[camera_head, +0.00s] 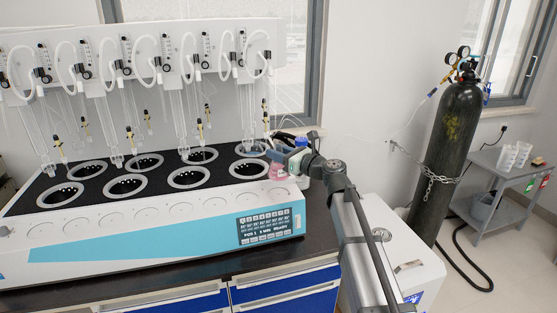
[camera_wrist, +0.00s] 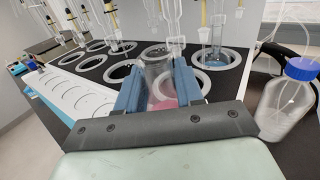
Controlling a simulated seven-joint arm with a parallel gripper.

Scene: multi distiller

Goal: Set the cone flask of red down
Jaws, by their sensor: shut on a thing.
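The cone flask (camera_wrist: 161,97) is clear glass with pinkish-red liquid low in it. In the wrist view it stands between the two blue fingers of my gripper (camera_wrist: 157,86), which is shut on it. In the head view my gripper (camera_head: 291,160) is at the right end of the distiller, and the flask (camera_head: 276,172) shows as a small pink patch beside it. The flask is partly hidden by my gripper, and I cannot tell whether its base touches anything. The distiller (camera_head: 150,225) has round ringed wells in its black top.
A clear bottle with a blue cap (camera_wrist: 287,105) stands to the right in the wrist view. Glass tubes (camera_head: 178,120) hang above the wells. A black gas cylinder (camera_head: 449,150) and a grey cart (camera_head: 505,172) stand at the right. A dark strip of counter (camera_head: 270,262) is bare in front.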

